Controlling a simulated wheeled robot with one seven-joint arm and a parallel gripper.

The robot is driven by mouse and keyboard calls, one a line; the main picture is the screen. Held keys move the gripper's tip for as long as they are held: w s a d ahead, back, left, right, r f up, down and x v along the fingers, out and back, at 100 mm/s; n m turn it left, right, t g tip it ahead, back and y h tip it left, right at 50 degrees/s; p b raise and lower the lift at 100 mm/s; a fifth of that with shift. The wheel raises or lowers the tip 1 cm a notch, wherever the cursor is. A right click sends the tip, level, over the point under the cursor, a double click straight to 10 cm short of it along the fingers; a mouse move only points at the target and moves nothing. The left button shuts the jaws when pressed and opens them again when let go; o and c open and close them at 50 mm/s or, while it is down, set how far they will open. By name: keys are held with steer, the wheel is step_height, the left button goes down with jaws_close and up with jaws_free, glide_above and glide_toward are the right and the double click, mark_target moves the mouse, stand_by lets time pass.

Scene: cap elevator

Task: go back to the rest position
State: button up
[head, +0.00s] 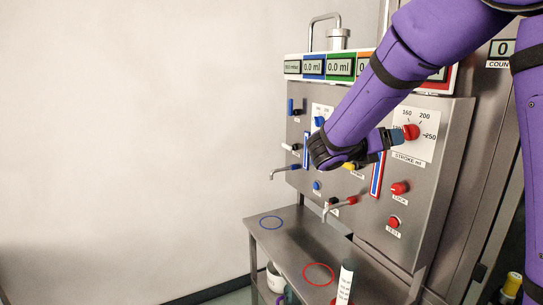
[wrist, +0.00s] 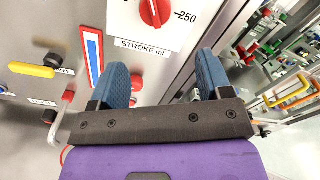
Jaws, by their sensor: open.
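My gripper (head: 392,138) is in front of the grey dispensing panel (head: 440,180) in the head view, with my purple arm reaching down from the upper right. In the wrist view my gripper (wrist: 163,75) has its two blue fingers spread apart with nothing between them. The red STROKE knob (head: 411,131) shows just right of the fingertips in the head view. In the wrist view the red knob (wrist: 154,12) lies beyond the fingertips, apart from them. My arm hides part of the panel's middle and top.
A yellow lever (wrist: 32,70) and a red-blue strip (wrist: 92,55) are close by on the panel. Red knobs (head: 399,188), taps (head: 340,204) and a shelf with a blue ring (head: 271,223) and red ring (head: 318,274) lie lower. The left side is a bare wall.

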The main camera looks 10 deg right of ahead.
steer(key=s+d+f+m+g+y, duration=0.15)
steer(key=s+m+y, duration=0.25)
steer(key=s+m, duration=0.4)
steer(key=s+d+r+m+g+y, duration=0.1)
steer(key=s+d+m+g+y, duration=0.15)
steer(key=s+m+y, duration=0.6)
steer(key=s+a+m+t+y, duration=0.3)
steer(key=s+a+m+y, duration=0.1)
steer(key=s+a+m, duration=0.6)
steer(key=s+m, duration=0.1)
steer(key=s, duration=0.2)
steer(key=shift+s+f+t, duration=0.25)
steer(key=shift+f+t, duration=0.05)
steer(key=shift+f, duration=0.05)
